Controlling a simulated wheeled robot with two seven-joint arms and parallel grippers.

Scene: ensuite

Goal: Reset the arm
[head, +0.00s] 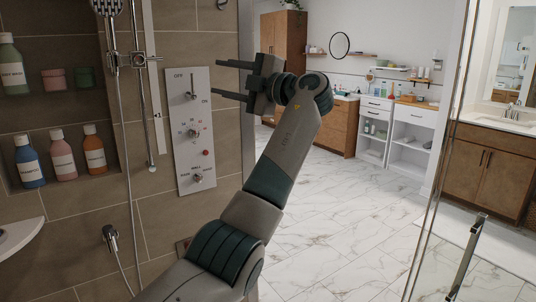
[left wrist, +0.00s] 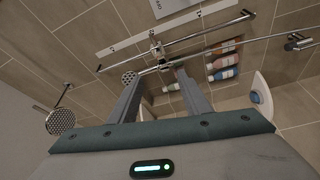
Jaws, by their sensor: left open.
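My left gripper (head: 232,80) is raised in front of the shower control panel (head: 191,130), its two fingers pointing left in the head view. The fingers are apart with nothing between them. In the left wrist view the gripper's two fingers (left wrist: 158,95) reach up toward the tiled shower wall, also apart and empty. The panel carries a lever at the top, two knobs below it and a small red button. I cannot tell whether the fingers touch the panel. My right gripper is not in view.
Left of the panel are a shower rail with a hand shower (head: 109,7) and hose, and niches with several bottles (head: 62,155). A glass door with a handle (head: 468,258) stands at the right. Open marble floor (head: 335,225) lies beyond my arm, toward wooden cabinets.

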